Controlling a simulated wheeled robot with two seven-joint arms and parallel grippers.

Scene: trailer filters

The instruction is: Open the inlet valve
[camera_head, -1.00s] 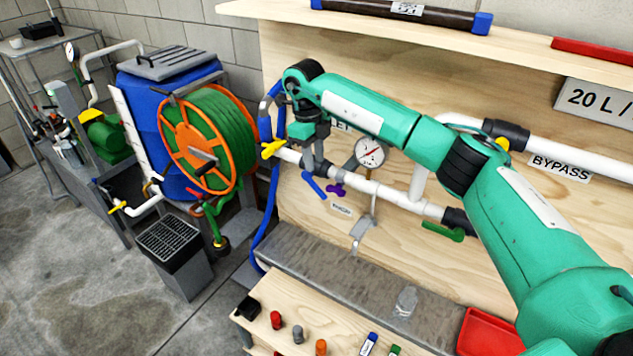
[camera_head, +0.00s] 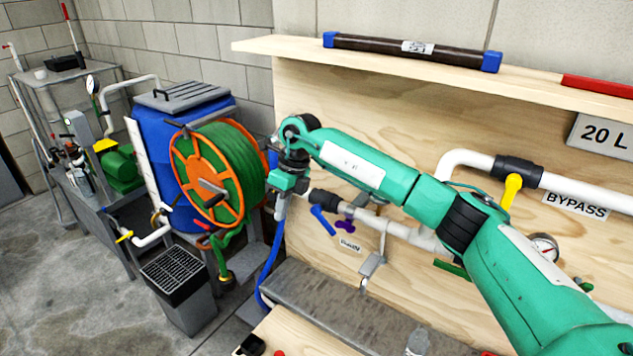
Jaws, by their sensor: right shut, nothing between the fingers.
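My right gripper (camera_head: 281,207) points down in front of the left end of the white pipe run on the plywood panel. Its fingers are shut with nothing between them. The gripper and wrist cover the pipe's left end, where a yellow valve handle showed earlier; that handle is hidden now. I cannot tell whether the fingers touch the pipe or the handle. The inlet label is also hidden behind my arm. Just right of the gripper is a black pipe fitting (camera_head: 325,197) with a blue handle (camera_head: 322,220) slanting below it. My left gripper is out of view.
A hose reel (camera_head: 208,178) and blue tank stand left of the panel. A purple handle (camera_head: 345,225) and a hanging grey tag (camera_head: 372,264) are right of the gripper. A grey ledge (camera_head: 340,305) runs below.

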